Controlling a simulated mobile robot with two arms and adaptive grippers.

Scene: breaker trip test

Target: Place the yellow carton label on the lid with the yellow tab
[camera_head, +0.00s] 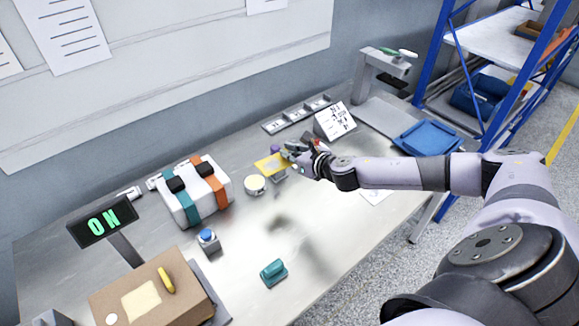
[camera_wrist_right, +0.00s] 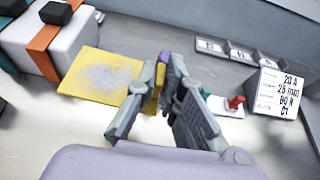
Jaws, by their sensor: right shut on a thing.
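The yellow carton label (camera_head: 265,166) is a flat yellow-edged plate with a grey middle. My right gripper (camera_head: 288,153) is shut on its edge and holds it over the back middle of the table. In the right wrist view the label (camera_wrist_right: 82,88) sticks out to the left of the closed fingers (camera_wrist_right: 163,88). The brown carton (camera_head: 130,290) stands at the front left, away from the gripper. Its lid has a curved yellow tab (camera_head: 166,280) and a pale patch (camera_head: 141,300). My left gripper is not in view.
A white box with teal and orange bands (camera_head: 194,192) stands between carton and gripper. A round white piece (camera_head: 255,184), a blue-button box (camera_head: 208,240), an ON display (camera_head: 102,220) and a teal object (camera_head: 273,272) are nearby. The table's middle front is largely clear.

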